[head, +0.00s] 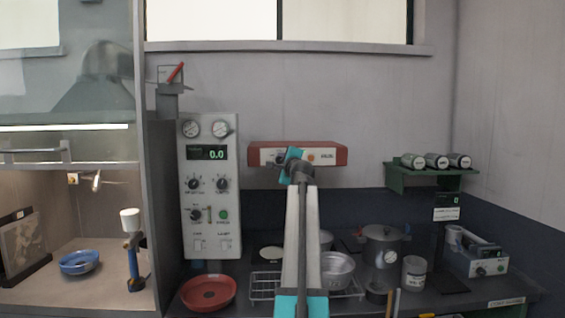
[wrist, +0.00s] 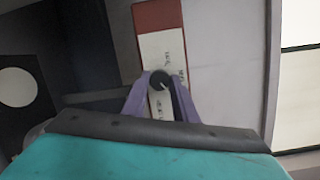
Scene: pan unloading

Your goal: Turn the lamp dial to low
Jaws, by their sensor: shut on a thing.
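The lamp unit is a red box (head: 328,147) with a pale front panel, fixed to the wall at the middle of the head view. It also shows in the wrist view (wrist: 156,16), turned on its side. Its black round dial (wrist: 159,79) has a pale pointer mark, slanting toward the lower right in the wrist view. My gripper (wrist: 159,87) is shut on the dial, with one purple finger on each side. In the head view my gripper (head: 287,161) covers the left part of the panel and mostly hides the dial. The panel lettering is too small to read.
A grey control panel (head: 209,235) with gauges and knobs stands left of the lamp unit. Below are a red dish (head: 208,293), a metal pan (head: 337,270) on a wire rack (head: 265,285) and a steel pot (head: 383,243). A green shelf (head: 433,174) hangs at the right.

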